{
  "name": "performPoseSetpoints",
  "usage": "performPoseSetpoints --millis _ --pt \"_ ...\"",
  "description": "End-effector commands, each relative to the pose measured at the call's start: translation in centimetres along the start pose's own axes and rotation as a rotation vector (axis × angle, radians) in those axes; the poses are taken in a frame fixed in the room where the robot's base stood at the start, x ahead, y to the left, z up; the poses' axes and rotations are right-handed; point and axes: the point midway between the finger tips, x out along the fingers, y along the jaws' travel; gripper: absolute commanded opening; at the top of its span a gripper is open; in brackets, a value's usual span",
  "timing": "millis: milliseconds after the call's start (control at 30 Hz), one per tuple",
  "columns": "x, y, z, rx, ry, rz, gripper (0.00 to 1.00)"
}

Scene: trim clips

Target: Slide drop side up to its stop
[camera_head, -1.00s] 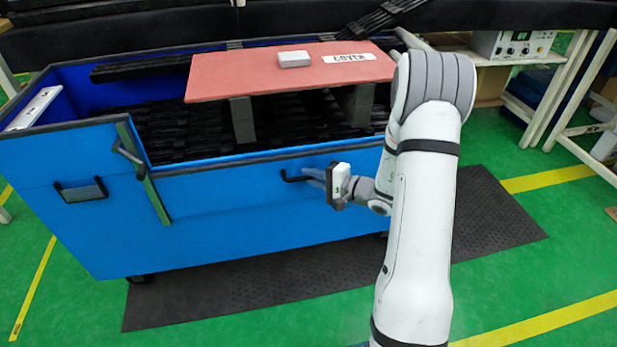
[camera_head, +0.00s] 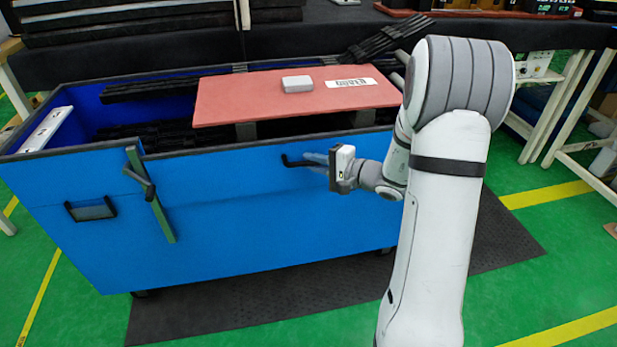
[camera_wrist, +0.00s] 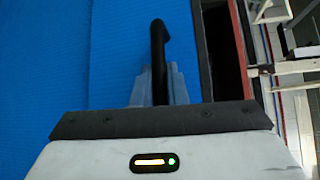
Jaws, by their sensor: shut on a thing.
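The blue drop side (camera_head: 250,215) is the front panel of the blue cart, with its dark top rim about level with the fixed section left of the green guide strip (camera_head: 163,218). Its black handle (camera_head: 292,161) sticks out near the rim. My gripper (camera_head: 322,160) is shut on this handle at the front of the panel. In the wrist view the black handle (camera_wrist: 158,42) runs up between my grey fingers (camera_wrist: 159,85), against the blue panel (camera_wrist: 60,60). A dark latch lever (camera_head: 140,182) slants across the guide strip.
A red cover board (camera_head: 230,98) lies across the cart top on grey blocks, with a small white box (camera_head: 297,84) on it. Black trim strips (camera_head: 150,88) lie in the cart. A dark mat (camera_head: 190,312) is on the green floor. A workbench stands behind and to the right.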

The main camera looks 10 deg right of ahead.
Motion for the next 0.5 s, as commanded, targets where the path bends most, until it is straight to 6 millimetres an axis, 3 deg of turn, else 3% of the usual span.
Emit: performPoseSetpoints --millis 33,200,500 --pt "-0.5 -1.7 -0.2 -0.007 0.014 -0.006 0.0" --pt "-0.8 -3.8 0.0 -0.003 0.016 -0.005 0.0" --pt "-1.0 -4.8 0.1 -0.003 0.016 -0.006 0.0"
